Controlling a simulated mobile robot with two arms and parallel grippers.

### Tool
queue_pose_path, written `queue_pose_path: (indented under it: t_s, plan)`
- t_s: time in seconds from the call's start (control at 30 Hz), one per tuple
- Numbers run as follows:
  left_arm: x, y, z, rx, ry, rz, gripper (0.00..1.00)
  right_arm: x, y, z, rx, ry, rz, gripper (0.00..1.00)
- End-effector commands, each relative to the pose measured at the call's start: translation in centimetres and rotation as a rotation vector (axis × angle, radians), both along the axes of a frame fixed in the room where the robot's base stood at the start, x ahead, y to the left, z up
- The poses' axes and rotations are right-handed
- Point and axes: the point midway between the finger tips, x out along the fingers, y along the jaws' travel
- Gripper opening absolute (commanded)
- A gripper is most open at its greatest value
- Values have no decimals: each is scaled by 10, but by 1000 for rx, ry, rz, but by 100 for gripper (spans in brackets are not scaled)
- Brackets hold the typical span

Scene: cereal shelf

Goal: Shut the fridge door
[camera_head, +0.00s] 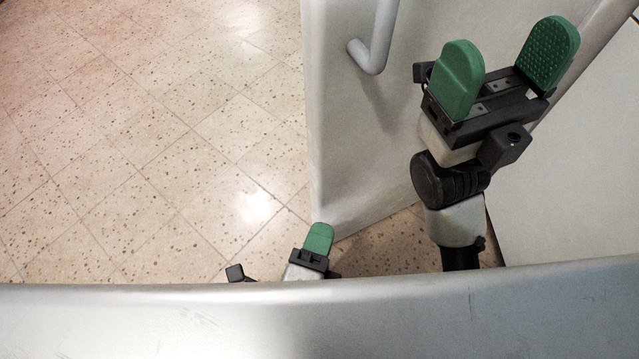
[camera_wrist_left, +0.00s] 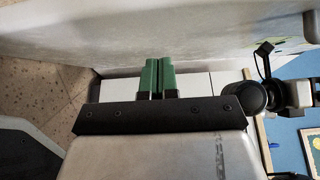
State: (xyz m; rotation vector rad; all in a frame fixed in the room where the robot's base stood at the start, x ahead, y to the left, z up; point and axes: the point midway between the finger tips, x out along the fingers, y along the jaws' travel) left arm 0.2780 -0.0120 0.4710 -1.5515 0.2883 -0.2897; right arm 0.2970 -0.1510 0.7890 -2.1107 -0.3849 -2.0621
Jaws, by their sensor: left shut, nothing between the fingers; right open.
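The fridge door (camera_head: 345,130) is a pale grey panel with a bar handle (camera_head: 375,45) near its left edge, in the head view. How far it stands open I cannot tell. My left gripper (camera_head: 318,240) is low in the head view, by the door's bottom left corner; its lower part is hidden. In the left wrist view its green fingers (camera_wrist_left: 158,77) are together and empty, just below a large pale panel (camera_wrist_left: 160,30); contact is unclear. My right gripper (camera_head: 505,70) is open and empty in front of the door, right of the handle.
Speckled tile floor (camera_head: 130,130) is clear to the left of the door. A pale flat panel (camera_head: 575,160) fills the right side of the head view. A blue surface (camera_wrist_left: 290,145) shows at lower right in the left wrist view.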

Motion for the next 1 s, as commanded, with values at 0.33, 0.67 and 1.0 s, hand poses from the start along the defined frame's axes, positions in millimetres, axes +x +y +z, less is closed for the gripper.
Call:
queue_pose_path:
  t_s: [0.33,0.67,1.0]
  plan:
    - [64,-9,1,3,-3,0,0,0,-1,-3,2,24,1,80]
    - [81,-1,0,1,1,-1,0,0,0,-4,2,24,1,80]
    - [81,0,0,1,1,-2,0,0,0,-3,2,25,1,80]
